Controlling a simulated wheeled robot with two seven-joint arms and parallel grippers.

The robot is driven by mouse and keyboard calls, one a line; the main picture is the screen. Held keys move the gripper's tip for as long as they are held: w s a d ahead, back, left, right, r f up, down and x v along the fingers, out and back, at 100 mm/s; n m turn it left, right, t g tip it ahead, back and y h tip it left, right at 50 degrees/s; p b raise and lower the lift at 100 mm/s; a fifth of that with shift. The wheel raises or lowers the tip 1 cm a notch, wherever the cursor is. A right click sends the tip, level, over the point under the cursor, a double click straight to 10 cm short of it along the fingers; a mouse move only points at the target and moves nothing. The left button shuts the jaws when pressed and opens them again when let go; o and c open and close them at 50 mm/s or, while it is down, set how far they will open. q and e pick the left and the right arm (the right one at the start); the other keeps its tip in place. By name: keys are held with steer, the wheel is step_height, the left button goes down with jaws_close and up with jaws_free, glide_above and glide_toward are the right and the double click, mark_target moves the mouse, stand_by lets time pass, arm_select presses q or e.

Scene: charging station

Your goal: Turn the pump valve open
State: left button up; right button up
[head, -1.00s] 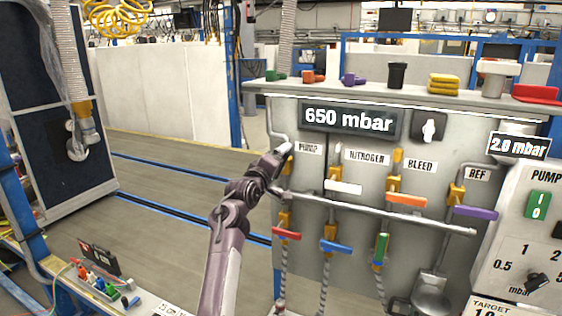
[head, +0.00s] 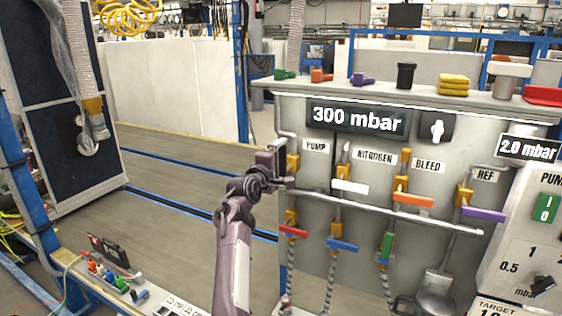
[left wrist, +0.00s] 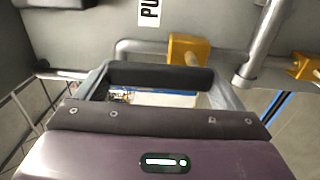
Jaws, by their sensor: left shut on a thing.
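The pump valve sits under the PUMP label at the left end of the grey panel. Its yellow body (head: 293,163) shows just right of my left gripper (head: 279,158) in the head view. In the left wrist view the yellow valve body (left wrist: 188,48) lies just beyond my left gripper (left wrist: 160,88). A dark bar (left wrist: 160,75), seemingly the valve handle, spans between the fingers, and the gripper is shut on it. The handle is mostly hidden in the head view. The pressure display (head: 356,119) reads 300 mbar. My right gripper is not in view.
Nitrogen valve with white handle (head: 350,187), bleed valve with orange handle (head: 413,199) and ref valve with purple handle (head: 484,214) stand to the right. A grey pipe (head: 400,210) crosses below them.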

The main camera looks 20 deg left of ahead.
arm_select(q)
steer(key=shift+f, duration=0.1)
steer(key=o, duration=1.1)
steer(key=shift+o, duration=0.2)
steer(key=shift+a, duration=0.1)
steer(key=s+b, duration=0.3)
steer(key=s, duration=0.4)
steer(key=shift+s, duration=0.4)
steer(key=shift+a, duration=0.1)
